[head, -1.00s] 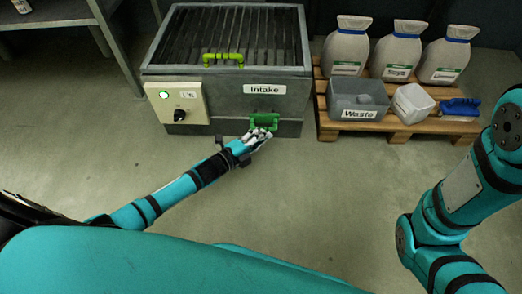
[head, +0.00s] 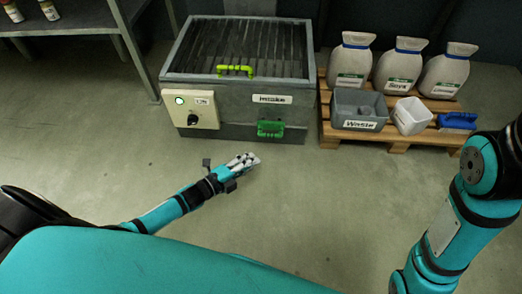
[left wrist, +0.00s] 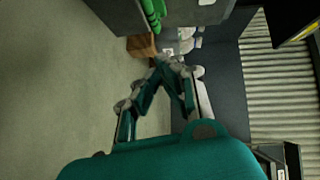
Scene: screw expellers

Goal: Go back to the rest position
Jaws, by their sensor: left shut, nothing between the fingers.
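My left gripper (head: 246,161) is shut and empty, over the floor in front of the grey intake machine (head: 235,132). It also shows in the left wrist view (left wrist: 168,62), with its fingers together. It is apart from the green handle (head: 270,129) low on the machine's front, which also shows in the left wrist view (left wrist: 153,14). My right arm stands at the right edge of the head view, and its gripper is out of frame.
A second green handle (head: 235,71) lies on the machine's grate. A control box (head: 191,109) has a lit green button. A wooden pallet (head: 398,147) holds several sacks, a grey Waste bin (head: 359,112), a white container (head: 411,116) and a blue brush (head: 457,121). A shelf (head: 75,23) stands at left. The front floor is clear.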

